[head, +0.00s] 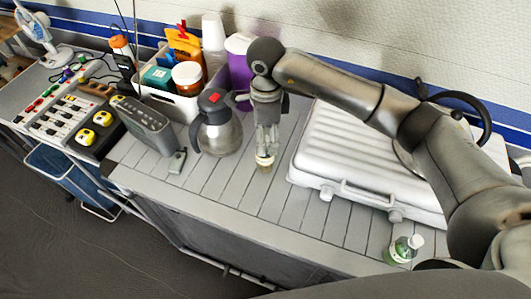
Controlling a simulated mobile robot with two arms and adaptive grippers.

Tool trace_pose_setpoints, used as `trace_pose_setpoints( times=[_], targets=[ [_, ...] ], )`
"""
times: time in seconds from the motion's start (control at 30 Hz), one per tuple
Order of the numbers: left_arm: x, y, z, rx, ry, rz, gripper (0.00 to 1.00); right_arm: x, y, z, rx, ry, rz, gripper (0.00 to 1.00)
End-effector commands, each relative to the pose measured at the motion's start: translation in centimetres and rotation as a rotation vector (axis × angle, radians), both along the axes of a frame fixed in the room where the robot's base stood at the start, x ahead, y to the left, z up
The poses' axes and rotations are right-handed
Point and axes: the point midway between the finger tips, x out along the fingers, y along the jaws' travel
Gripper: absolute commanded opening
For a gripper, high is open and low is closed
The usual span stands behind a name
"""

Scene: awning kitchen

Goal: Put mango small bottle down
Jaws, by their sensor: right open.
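My right arm comes in from the right, and its gripper (266,148) points down over the slatted counter (225,187). The gripper is open. A small bottle (264,163) with a pale top and amber tones shows right at the fingertips; I take it to be the mango small bottle. It appears to stand upright on the counter, but the fingers hide part of it and I cannot tell whether they touch it. My left gripper is not in view.
A steel jug (217,130) stands just left of the gripper. A white case (345,150) lies to the right. A green bottle (403,248) is near the front edge. A grey radio (142,124) and a filled white bin (178,104) stand at left. The counter's front middle is clear.

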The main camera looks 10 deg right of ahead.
Motion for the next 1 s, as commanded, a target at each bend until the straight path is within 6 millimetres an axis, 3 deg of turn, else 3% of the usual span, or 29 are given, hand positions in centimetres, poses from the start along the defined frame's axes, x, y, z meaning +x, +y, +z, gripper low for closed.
trace_pose_setpoints(
  times=[0.27,0.53,0.83,1.0],
  targets=[
    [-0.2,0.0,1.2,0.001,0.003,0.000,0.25,-0.1,0.2,-2.1,0.001,0.005,0.000,0.70],
    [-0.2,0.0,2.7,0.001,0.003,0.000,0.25,0.0,0.4,-5.8,0.003,0.004,-0.002,0.70],
    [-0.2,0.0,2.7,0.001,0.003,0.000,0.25,0.0,0.4,-6.4,0.002,0.000,0.000,0.70],
    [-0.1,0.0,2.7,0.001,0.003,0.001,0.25,0.0,0.4,-6.4,0.002,0.001,0.000,0.49]
  ],
)
